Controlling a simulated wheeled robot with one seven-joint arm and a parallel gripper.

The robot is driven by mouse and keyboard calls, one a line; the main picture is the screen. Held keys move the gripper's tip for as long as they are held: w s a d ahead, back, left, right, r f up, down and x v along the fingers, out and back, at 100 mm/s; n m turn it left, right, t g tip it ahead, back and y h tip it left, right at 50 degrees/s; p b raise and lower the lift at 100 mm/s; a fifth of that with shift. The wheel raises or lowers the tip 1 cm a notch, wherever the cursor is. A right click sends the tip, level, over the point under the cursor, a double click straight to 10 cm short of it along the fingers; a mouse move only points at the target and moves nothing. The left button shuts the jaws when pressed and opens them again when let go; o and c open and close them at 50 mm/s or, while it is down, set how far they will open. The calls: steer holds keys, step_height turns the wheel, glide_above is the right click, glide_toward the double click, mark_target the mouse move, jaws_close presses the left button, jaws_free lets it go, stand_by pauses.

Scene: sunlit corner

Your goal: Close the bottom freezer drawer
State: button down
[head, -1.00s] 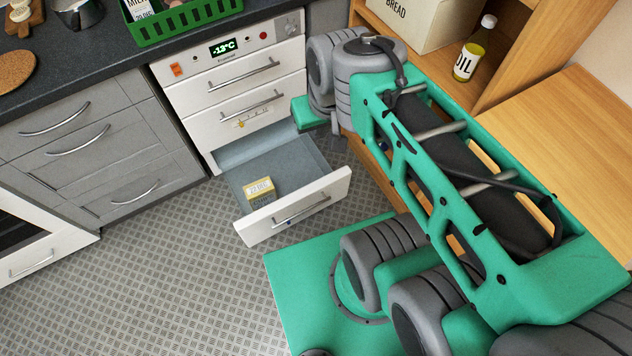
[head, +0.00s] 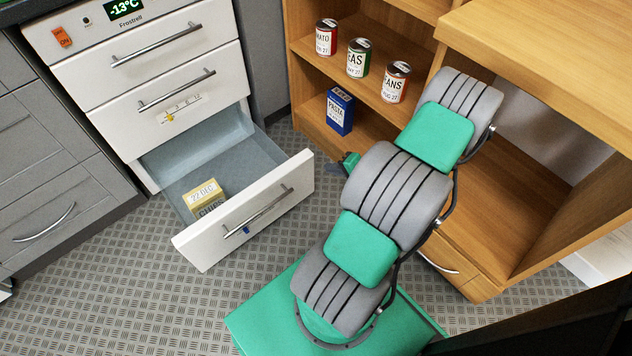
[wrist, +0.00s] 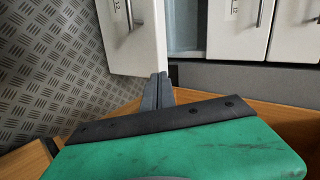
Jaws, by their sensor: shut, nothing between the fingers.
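The bottom freezer drawer (head: 245,215) stands pulled out in the head view, with a white front, a bar handle and a grey-blue inside. A yellow-labelled chips box (head: 205,199) lies in it. In the wrist view the drawer front (wrist: 132,42) juts out at the upper left, beside its grey interior. My gripper (head: 330,170) is just to the right of the drawer front's right end in the head view, partly hidden behind my arm. In the wrist view my gripper (wrist: 158,75) has its fingers together and empty, tips overlapping the drawer front's edge; I cannot tell if they touch.
Two upper freezer drawers (head: 165,85) are shut. A wooden shelf unit (head: 400,120) with cans and a blue pasta box (head: 340,110) stands close to the right of the drawer. Patterned floor (head: 120,290) is free in front and to the left.

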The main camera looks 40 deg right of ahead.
step_height(320, 180, down, 4)
steer(key=s+d+f+m+t+h, duration=0.1)
steer(key=s+d+m+h, duration=0.1)
steer(key=d, duration=0.1)
steer(key=b, duration=0.4)
glide_toward(310, 158)
step_height(310, 158, down, 4)
steer(key=w+b, duration=0.1)
steer(key=w, duration=0.3)
steer(key=shift+w+d+b, duration=0.15)
steer(key=shift+w+b, duration=0.15)
steer(key=shift+w, duration=0.1)
steer(key=shift+w+r, duration=0.15)
steer(key=shift+w, duration=0.15)
steer(key=shift+w, duration=0.15)
